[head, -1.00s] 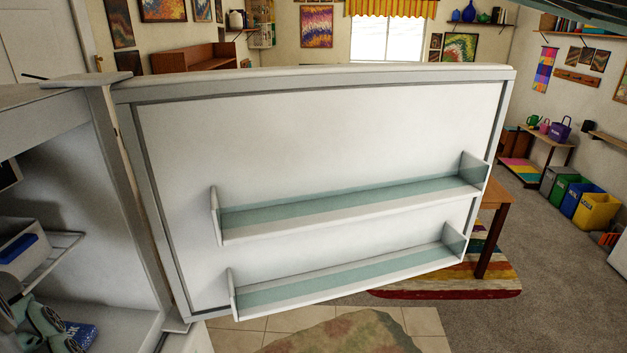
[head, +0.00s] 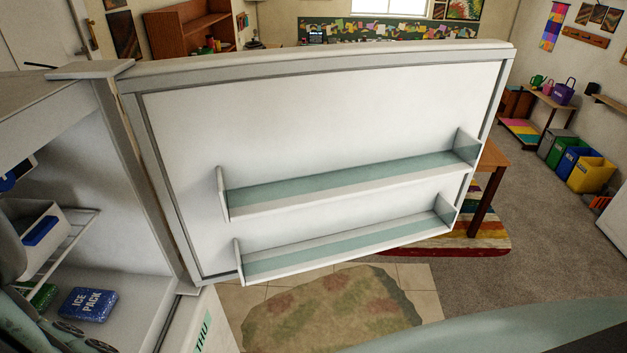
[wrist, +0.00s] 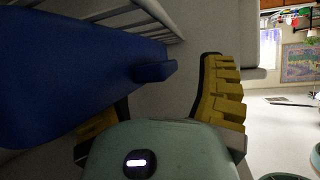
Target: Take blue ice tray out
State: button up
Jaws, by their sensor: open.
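A large smooth blue object (wrist: 75,95), which looks like the blue ice tray, fills the left of the wrist view. A short tab on it points into the space between my fingers. My gripper (wrist: 162,95) is open, with the right finger clear and the left finger partly hidden behind the blue object. I cannot tell whether they touch. In the head view, part of a blue thing (head: 7,181) shows at the left edge; I cannot tell if it is the tray. My gripper's fingers cannot be made out there.
The freezer door (head: 320,130) stands open with two empty door shelves. Inside the compartment, a white bin (head: 62,222) with a blue front patch sits on a wire shelf (head: 70,240). Below are a blue ice pack (head: 88,304) and a green pack (head: 42,295).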

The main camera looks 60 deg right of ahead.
jog(key=shift+a+f, duration=0.1)
grip_shut()
dwell(0.7)
